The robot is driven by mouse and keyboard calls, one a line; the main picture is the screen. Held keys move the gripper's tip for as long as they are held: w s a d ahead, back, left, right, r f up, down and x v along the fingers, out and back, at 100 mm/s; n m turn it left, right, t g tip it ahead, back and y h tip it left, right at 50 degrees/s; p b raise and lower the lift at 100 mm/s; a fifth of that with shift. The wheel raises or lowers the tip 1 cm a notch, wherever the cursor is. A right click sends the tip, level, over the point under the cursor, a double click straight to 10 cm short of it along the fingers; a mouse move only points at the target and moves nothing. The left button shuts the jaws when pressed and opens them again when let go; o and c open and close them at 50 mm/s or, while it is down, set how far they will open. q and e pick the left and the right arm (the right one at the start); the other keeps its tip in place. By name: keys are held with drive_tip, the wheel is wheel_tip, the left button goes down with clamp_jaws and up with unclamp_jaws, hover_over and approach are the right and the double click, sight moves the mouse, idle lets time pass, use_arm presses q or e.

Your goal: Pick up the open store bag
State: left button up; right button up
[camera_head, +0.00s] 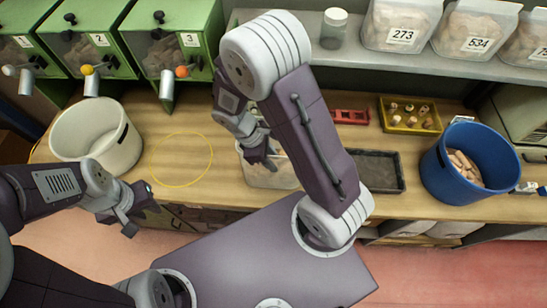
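A pale, see-through bag (285,174) with cork-coloured pieces in it stands on the wooden bench, partly hidden behind my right arm. I take it to be the open store bag; its mouth is mostly covered. My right gripper (262,158) points down at the bag's top left part. Whether its fingers touch or grip the bag cannot be seen. My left gripper (143,219) is over the bench's front edge, below the white bucket and well left of the bag. Its fingers look apart, with nothing between them.
A white bucket (66,130) and a yellow ring (155,178) are on the left. Green dispensers (190,25) stand behind. A dark tray (385,170), yellow box (410,128) and blue bucket (432,170) are right. Labelled bags (400,14) and a jar (333,30) stand on the shelf.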

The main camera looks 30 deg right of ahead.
drive_tip(key=shift+f, duration=0.15)
idle(0.3)
clamp_jaws()
idle(1.2)
